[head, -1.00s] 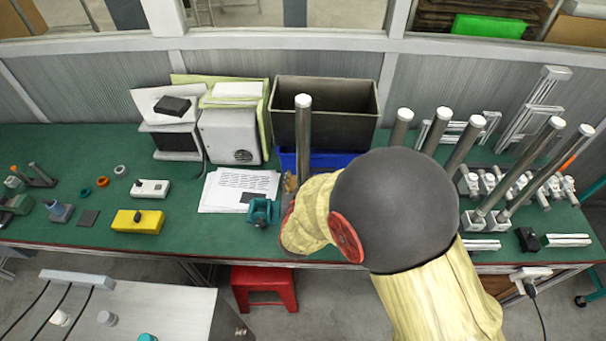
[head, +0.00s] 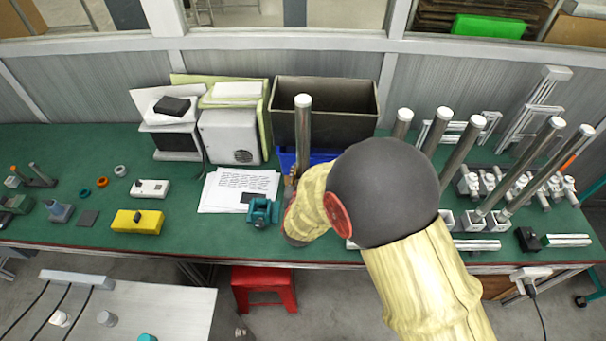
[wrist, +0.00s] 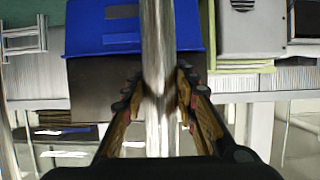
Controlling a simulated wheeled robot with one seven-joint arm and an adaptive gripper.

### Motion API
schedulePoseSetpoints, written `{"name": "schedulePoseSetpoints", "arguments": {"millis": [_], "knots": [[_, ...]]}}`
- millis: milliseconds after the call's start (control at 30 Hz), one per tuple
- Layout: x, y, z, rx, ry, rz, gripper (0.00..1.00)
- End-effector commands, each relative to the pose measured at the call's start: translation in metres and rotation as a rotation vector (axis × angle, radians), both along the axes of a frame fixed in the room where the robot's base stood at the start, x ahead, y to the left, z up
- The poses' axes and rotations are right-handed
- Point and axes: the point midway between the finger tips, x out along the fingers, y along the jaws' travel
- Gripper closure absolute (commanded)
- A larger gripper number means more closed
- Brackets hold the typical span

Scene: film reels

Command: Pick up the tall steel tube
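The tall steel tube (head: 303,128) stands upright in front of the dark grey bin in the head view. Its lower part is hidden by my arm. In the wrist view the tube (wrist: 158,40) runs down the middle of the picture, between the two fingers of my gripper (wrist: 160,88). The finger pads lie against both sides of the tube, so the gripper looks shut on it. In the head view my gripper (head: 291,188) is mostly hidden behind my arm, at the tube's lower part.
The dark bin (head: 352,115) and a blue bin (head: 322,157) are close behind the tube. A teal vise (head: 262,211) and papers (head: 238,188) lie to its left. Several other steel tubes (head: 458,150) stand to the right.

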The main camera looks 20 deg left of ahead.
Motion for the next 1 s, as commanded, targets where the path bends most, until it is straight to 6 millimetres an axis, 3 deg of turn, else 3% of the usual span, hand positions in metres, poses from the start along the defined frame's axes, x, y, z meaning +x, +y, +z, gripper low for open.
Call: {"name": "schedulePoseSetpoints", "arguments": {"millis": [467,1000], "knots": [[-0.0001,0.0,0.0,0.0,0.0,0.0,1.0],[0.0007,0.0006,0.0023,0.002,-0.004,0.0,1.0]]}}
